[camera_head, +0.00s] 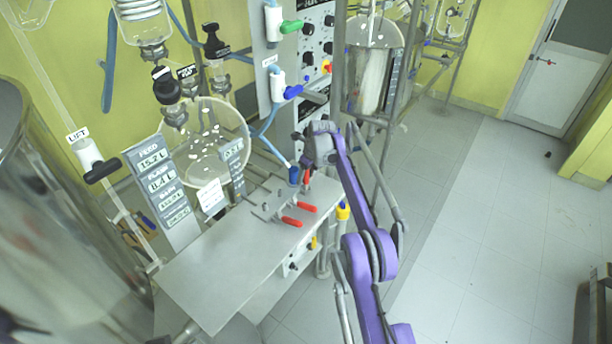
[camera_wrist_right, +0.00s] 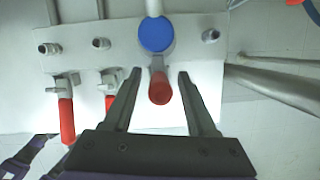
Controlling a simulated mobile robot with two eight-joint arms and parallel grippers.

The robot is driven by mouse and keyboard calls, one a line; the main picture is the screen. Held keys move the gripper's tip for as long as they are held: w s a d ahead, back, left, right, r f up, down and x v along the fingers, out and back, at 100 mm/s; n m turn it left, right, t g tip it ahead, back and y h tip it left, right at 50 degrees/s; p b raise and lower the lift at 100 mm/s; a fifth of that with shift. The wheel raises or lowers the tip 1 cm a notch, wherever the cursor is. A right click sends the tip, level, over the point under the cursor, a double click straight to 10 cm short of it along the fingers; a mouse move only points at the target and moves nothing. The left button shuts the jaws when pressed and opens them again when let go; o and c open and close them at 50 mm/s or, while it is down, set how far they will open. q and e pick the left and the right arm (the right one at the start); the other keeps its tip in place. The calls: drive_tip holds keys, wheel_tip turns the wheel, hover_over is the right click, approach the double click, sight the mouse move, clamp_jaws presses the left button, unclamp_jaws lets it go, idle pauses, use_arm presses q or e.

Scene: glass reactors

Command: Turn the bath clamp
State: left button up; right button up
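Three red-handled clamps sit on the grey bench plate (camera_head: 215,275). One red handle (camera_wrist_right: 160,88), with a blue round cap (camera_wrist_right: 156,33) above it, lies between the fingers of my right gripper (camera_wrist_right: 158,74) in the wrist view. The fingers are open, with a visible gap on both sides of the handle. The other red handles (camera_wrist_right: 67,120) and (camera_wrist_right: 110,103) are to the left, outside the fingers. In the head view they are the near handle (camera_head: 291,221) and the middle handle (camera_head: 306,207). No label tells which clamp is the bath one. My left gripper is not in view.
A blue hose (camera_head: 268,142) runs down to the far end of the plate. A glass flask (camera_head: 210,140) and a readout panel (camera_head: 165,185) stand behind the plate. A large glass vessel (camera_head: 50,220) is at the left.

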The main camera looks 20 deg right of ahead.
drive_tip(key=v, duration=1)
drive_tip(key=shift+r, duration=0.4)
drive_tip(key=shift+s, duration=0.15)
